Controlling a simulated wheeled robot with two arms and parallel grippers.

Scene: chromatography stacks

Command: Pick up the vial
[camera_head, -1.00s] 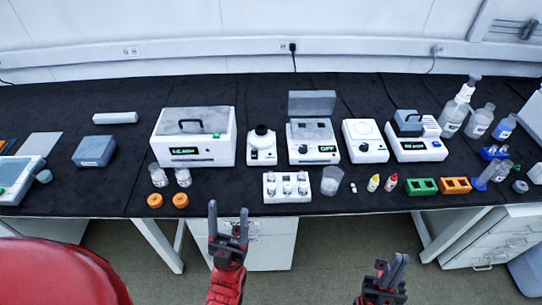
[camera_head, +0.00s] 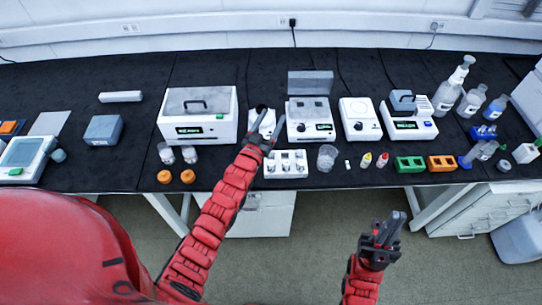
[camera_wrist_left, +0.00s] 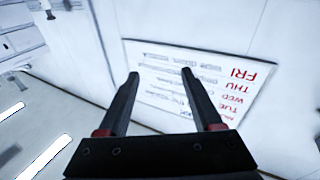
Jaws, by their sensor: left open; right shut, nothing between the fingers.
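A white rack (camera_head: 286,170) with several small vials (camera_head: 286,160) stands near the bench's front edge. Two clear glass vials (camera_head: 189,154) stand to its left, behind two orange caps (camera_head: 187,176). I cannot tell which vial is meant. My left gripper (camera_head: 267,124) is open and empty, raised over the bench, appearing just above the rack in the head view and partly covering a small white device. In the left wrist view its spread fingers (camera_wrist_left: 160,74) point at a wall panel, with no vial visible. My right gripper (camera_head: 391,226) is shut and empty, in front of the bench.
Instruments line the bench behind the rack, including a white box with a handle (camera_head: 198,112) and an open-lidded device (camera_head: 310,120). A beaker (camera_head: 327,157), dropper bottles (camera_head: 382,160) and green (camera_head: 410,163) and orange (camera_head: 441,163) racks stand to the right.

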